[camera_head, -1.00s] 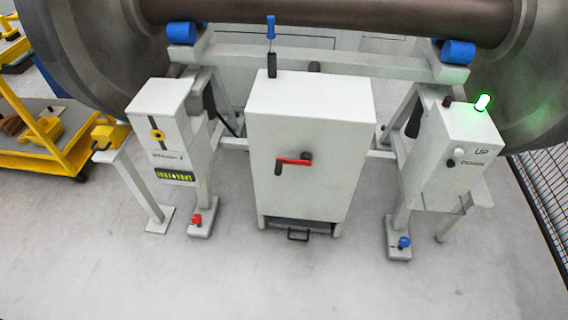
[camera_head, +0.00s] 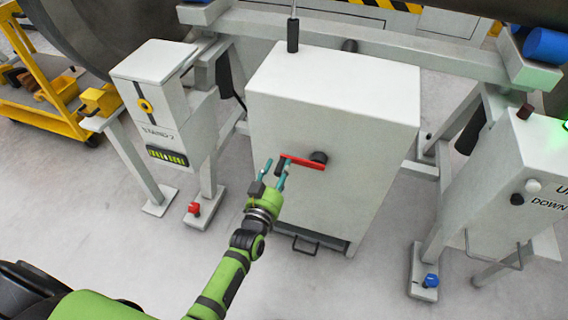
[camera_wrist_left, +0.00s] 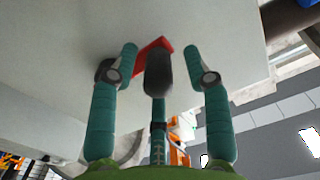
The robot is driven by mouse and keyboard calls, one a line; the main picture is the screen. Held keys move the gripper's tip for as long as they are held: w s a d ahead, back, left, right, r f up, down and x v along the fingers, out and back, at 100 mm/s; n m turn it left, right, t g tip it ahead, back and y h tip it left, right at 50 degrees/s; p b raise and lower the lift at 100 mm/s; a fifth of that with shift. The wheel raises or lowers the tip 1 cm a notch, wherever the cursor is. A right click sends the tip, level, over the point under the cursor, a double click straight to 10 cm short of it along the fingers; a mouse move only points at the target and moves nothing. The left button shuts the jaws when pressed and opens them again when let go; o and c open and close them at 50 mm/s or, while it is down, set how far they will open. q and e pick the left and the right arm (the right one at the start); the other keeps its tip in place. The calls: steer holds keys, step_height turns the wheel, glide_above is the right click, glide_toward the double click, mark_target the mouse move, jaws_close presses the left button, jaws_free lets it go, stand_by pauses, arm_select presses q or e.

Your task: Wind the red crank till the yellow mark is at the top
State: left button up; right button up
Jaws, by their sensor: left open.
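The red crank (camera_head: 304,162) is on the front of the white cabinet (camera_head: 325,125). Its arm points left from the dark hub, and a black handle sits at its left end. The crank also shows in the left wrist view (camera_wrist_left: 152,47), with the black handle (camera_wrist_left: 158,73) between my fingers. My left gripper (camera_head: 274,171) is open at the handle, with a finger on either side of it; the fingers look apart from it. No yellow mark on the crank or hub can be made out. My right gripper is not in view.
A control box with UP/DOWN labels (camera_head: 530,165) is at right. A yellow trolley (camera_head: 50,115) stands far left. The floor in front is clear.

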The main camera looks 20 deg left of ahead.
arm_select(q)
steer(key=shift+w+d, duration=0.1)
steer(key=shift+w, duration=1.35)
jaws_close()
steer(key=shift+f, duration=0.1)
